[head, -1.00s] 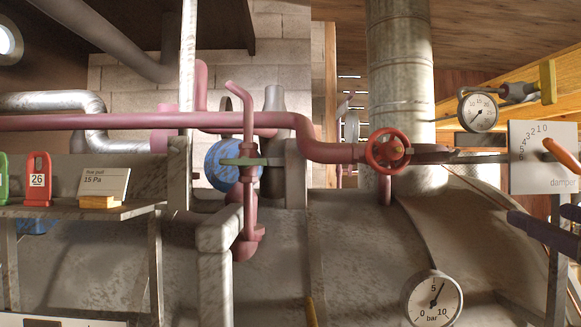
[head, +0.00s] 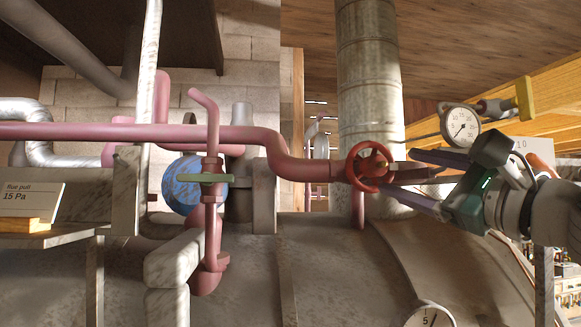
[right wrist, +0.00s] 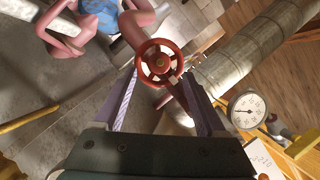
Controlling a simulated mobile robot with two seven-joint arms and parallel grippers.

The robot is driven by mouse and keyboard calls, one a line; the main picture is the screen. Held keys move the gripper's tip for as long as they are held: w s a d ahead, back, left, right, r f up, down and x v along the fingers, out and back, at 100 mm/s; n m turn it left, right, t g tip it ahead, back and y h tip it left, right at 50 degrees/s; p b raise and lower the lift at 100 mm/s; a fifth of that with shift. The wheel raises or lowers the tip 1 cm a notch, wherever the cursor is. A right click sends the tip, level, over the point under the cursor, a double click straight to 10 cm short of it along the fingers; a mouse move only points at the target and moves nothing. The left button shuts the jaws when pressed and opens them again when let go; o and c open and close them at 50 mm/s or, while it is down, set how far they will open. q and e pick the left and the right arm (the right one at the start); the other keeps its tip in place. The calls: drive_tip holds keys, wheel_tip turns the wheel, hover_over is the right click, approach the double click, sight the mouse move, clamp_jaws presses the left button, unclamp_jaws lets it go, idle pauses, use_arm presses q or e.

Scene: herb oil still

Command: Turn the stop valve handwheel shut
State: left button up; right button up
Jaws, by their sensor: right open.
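The red stop valve handwheel (head: 372,162) sits at the right end of the pink pipe, right of centre in the head view. In the right wrist view the handwheel (right wrist: 160,63) faces the camera, with its round rim, spokes and hub visible. My right gripper (head: 398,173) reaches in from the right. Its two purple fingers are spread, one above and one below, with tips close to the wheel. In the right wrist view the gripper (right wrist: 160,76) has the wheel ahead between its fingertips; I cannot tell whether they touch it. My left gripper is not in view.
The pink pipe (head: 90,132) runs left from the valve. A metal flue (head: 368,75) rises behind the wheel. A dial gauge (head: 461,126) sits above the right gripper. A pink standpipe with a green lever (head: 220,178) stands to the left.

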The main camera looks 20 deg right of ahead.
sight(380, 166)
drive_tip(key=p+x, duration=0.1)
drive_tip(key=x, duration=0.2)
drive_tip(key=shift+w+r+p, duration=0.2)
drive_tip(key=shift+w+p, duration=0.05)
drive_tip(key=shift+p, duration=0.1)
drive_tip(key=shift+w, duration=0.75)
clamp_jaws()
